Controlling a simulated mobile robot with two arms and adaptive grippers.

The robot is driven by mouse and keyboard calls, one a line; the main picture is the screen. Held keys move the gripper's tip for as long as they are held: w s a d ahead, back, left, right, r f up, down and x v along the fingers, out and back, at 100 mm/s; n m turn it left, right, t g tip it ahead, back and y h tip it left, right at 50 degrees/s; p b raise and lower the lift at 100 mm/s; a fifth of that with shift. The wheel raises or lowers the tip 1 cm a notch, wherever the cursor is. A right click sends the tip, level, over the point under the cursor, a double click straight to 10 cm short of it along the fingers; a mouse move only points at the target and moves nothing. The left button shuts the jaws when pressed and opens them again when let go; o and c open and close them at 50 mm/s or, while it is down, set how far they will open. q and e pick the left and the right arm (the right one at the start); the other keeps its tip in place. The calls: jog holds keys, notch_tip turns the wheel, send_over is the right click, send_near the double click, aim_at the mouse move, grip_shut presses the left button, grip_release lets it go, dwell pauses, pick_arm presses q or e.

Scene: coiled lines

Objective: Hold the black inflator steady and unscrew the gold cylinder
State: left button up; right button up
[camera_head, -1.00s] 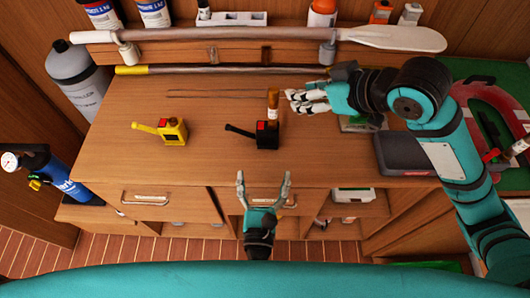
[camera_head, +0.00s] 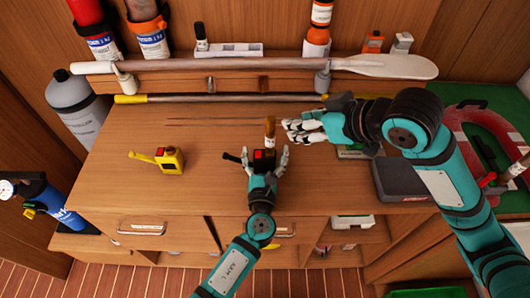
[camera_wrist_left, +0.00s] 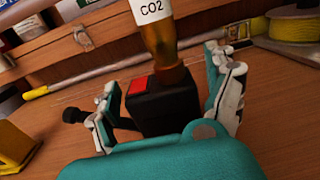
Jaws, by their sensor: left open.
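The black inflator (camera_head: 264,155) stands upright on the wooden counter, with a red patch on top and a black lever to its left. The gold cylinder (camera_head: 270,131) rises from its top; the left wrist view shows its "CO2" label (camera_wrist_left: 152,8). My left gripper (camera_head: 266,158) is open, its fingers on either side of the inflator body. In the left wrist view the inflator (camera_wrist_left: 163,98) sits between the spread fingers, with gaps visible. My right gripper (camera_head: 291,130) is just right of the gold cylinder, apart from it; its fingers look close together, but their opening is unclear.
A yellow inflator (camera_head: 170,160) stands to the left on the counter (camera_head: 210,190). A dark grey case (camera_head: 400,180) lies to the right. A paddle (camera_head: 380,65) and a yellow-ended pole (camera_head: 130,99) run along the back. The counter between the inflators is clear.

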pick_arm(q)
jog(key=shift+w, duration=0.1)
jog(key=shift+c, duration=0.3)
jog(key=c, duration=1.3)
